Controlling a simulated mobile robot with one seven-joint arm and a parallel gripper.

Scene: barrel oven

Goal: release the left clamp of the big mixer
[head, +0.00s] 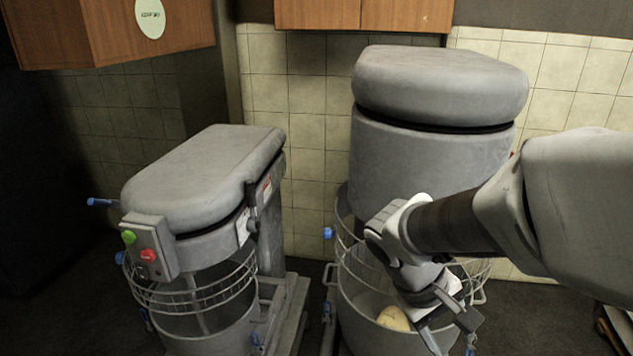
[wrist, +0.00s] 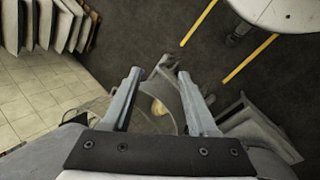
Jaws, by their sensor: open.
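The big mixer (head: 435,150) stands right of centre in the head view, its bowl (head: 362,300) under a wire guard, with pale dough (head: 393,318) inside. A small blue-ended part (head: 327,306) shows at the bowl's left side. Another blue part (head: 470,351) shows low on the right, below my gripper. I cannot tell which is the left clamp. My gripper (head: 453,337) is open in front of the bowl's right side. In the wrist view, my gripper (wrist: 160,74) has its fingers apart, with the dough (wrist: 158,107) and a grey bracket-like part (wrist: 165,68) visible between them. Nothing is held.
A smaller mixer (head: 205,180) with green and red buttons stands to the left. A blue knob (head: 328,232) sits beside the big mixer's guard. Wooden cabinets (head: 130,30) hang above. The wrist view shows dark floor with yellow lines (wrist: 250,58) and a round pale surface (wrist: 285,12).

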